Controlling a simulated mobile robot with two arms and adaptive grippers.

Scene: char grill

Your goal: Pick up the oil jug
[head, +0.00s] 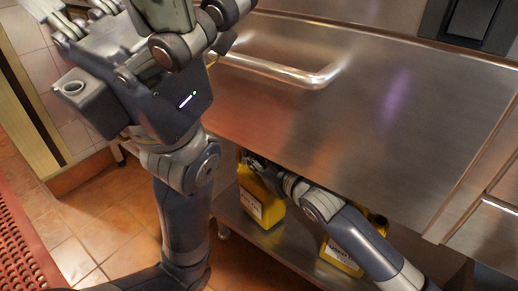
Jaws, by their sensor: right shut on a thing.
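A yellow oil jug (267,214) with a white label stands on the low steel shelf under the counter. My right gripper (252,166) reaches in from the lower right and is shut at the top of this jug; the fingertips are partly hidden by the jug and the counter edge. A second yellow jug (341,255) with a white label stands further right on the shelf, partly covered by my right arm.
The steel counter (420,130) with a bar handle (290,72) overhangs the jugs closely. The lower shelf (287,240) has bare room between the two jugs. Tiled floor (95,215) is open at left, with a red perforated mat (22,245) at the edge.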

